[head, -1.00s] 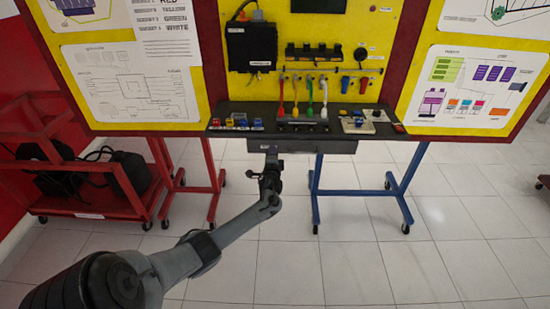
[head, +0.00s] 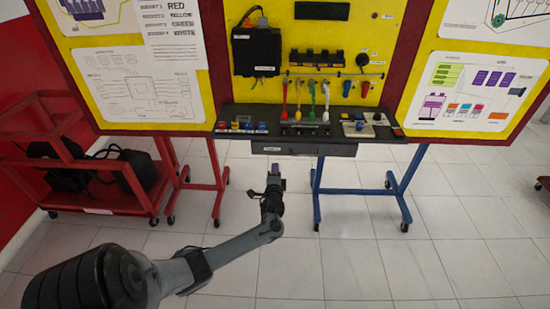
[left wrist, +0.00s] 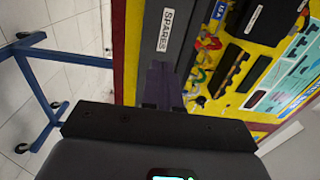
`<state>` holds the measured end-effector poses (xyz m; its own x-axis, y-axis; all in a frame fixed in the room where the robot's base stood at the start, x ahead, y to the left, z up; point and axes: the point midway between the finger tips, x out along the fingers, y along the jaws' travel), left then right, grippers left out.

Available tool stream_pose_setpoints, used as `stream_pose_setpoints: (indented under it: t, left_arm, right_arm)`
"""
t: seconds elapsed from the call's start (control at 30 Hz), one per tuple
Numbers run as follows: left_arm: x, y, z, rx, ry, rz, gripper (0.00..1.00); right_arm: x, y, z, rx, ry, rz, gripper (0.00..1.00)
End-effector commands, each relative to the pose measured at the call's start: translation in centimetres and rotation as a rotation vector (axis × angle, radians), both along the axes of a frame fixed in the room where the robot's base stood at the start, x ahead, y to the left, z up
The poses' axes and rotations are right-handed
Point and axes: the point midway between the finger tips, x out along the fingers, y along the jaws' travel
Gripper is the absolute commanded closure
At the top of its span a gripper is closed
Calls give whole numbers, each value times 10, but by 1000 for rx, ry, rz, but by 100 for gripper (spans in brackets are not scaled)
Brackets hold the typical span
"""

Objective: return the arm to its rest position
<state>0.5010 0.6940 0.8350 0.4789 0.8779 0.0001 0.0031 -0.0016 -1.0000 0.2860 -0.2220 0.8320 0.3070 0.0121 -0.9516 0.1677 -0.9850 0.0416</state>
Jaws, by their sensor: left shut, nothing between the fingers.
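My left arm (head: 228,250) comes in from the lower left in the head view. Its gripper (head: 274,165) points toward the trainer, in front of and just below the grey drawer (head: 315,150) under the black shelf. The gripper is shut and empty, and looks apart from the drawer. In the left wrist view the shut fingers (left wrist: 162,85) point at the drawer front (left wrist: 150,50), which carries a "SPARES" label (left wrist: 166,30). My right gripper is not in view.
The yellow trainer board (head: 400,25) has a red frame and stands on red legs (head: 217,180) and blue legs (head: 317,195). Colored plugs (head: 325,98) hang above the shelf (head: 300,114). A red cart (head: 95,198) stands at left. The tiled floor (head: 360,262) is clear.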

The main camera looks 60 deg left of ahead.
Motion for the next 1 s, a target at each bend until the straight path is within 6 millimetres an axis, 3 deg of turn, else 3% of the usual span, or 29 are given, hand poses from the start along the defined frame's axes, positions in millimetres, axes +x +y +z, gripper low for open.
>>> stream_pose_setpoints:
  t: [0.2, 0.47, 0.57, 0.73, 0.87, 1.0]
  left_arm:
    - [-16, -30, 1, 0, 0, -1, 100]
    - [-26, -43, -2, 1, 5, 0, 100]
    - [-36, -45, -13, -1, 29, 0, 100]
    - [-67, -59, -52, -23, 102, -9, 100]
    - [-88, -108, -80, -95, 132, -101, 100]
    - [-97, -188, -103, -341, 139, -228, 100]
  right_arm:
    - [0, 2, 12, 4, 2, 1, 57]
    - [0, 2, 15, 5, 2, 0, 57]
    - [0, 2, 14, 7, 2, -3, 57]
    - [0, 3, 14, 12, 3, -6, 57]
    - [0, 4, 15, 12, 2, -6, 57]
    - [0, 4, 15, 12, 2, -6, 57]
